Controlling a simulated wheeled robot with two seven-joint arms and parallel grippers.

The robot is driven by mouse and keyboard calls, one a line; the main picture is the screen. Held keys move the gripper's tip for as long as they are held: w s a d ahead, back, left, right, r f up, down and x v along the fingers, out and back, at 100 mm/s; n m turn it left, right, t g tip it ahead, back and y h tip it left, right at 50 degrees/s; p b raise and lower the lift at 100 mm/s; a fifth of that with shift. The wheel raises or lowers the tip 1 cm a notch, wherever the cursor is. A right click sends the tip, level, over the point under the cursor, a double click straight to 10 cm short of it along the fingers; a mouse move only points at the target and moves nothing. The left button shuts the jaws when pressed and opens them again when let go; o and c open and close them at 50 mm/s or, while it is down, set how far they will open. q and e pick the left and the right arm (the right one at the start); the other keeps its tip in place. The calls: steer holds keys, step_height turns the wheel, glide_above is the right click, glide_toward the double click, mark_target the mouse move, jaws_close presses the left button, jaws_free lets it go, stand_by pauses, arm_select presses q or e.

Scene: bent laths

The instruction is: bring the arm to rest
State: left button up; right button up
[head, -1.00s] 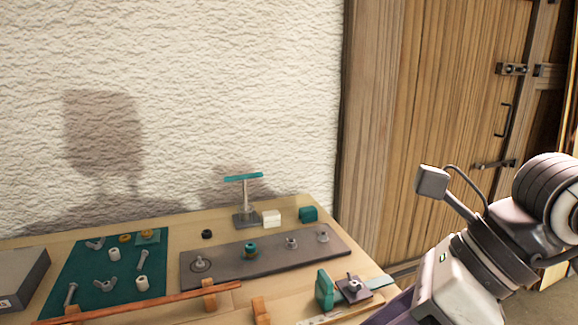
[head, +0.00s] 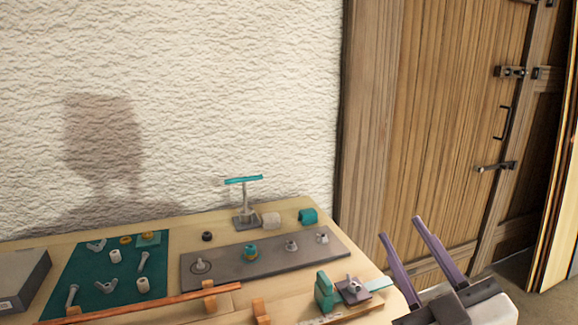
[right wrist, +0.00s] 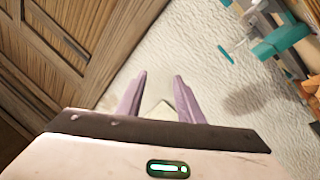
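My right gripper (head: 402,228) stands at the lower right of the head view, beyond the right end of the workbench. Its two purple fingers point up, apart and parallel, with nothing between them. In the right wrist view the fingers (right wrist: 157,82) are also apart, with only the pale wall behind the gap. My right gripper touches nothing that I can see. The rest of my right arm is below the picture. My left gripper is not in view.
The workbench (head: 315,208) holds a green mat (head: 75,283) with small hardware, a grey plate (head: 220,265), a teal-topped stand (head: 245,198), a teal clamp (head: 326,292) and a long orange-brown lath (head: 150,304). A wooden door (head: 440,130) stands behind my right gripper. The floor (head: 510,283) shows at right.

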steer(key=s+d+f+m+g+h, duration=0.25)
steer(key=f+g, duration=0.25)
steer(key=f, duration=0.6)
steer(key=s+d+f+m+g+h, duration=0.1)
steer(key=s+d+f+m+g, duration=0.25)
steer(key=f, duration=0.85)
steer(key=s+a+f+g, duration=0.1)
steer(key=s+f+g, duration=0.4)
steer(key=s, duration=0.4)
steer(key=s+f+g, duration=0.4)
steer(key=s+f, duration=0.4)
steer(key=s, duration=0.2)
steer(key=w+a+f+t+y, duration=0.3)
steer(key=w+a+f+t, duration=0.2)
steer(key=f, duration=0.4)
steer(key=shift+w+a+p, duration=0.15)
steer(key=shift+a+p, duration=0.3)
steer(key=shift+a, duration=0.45)
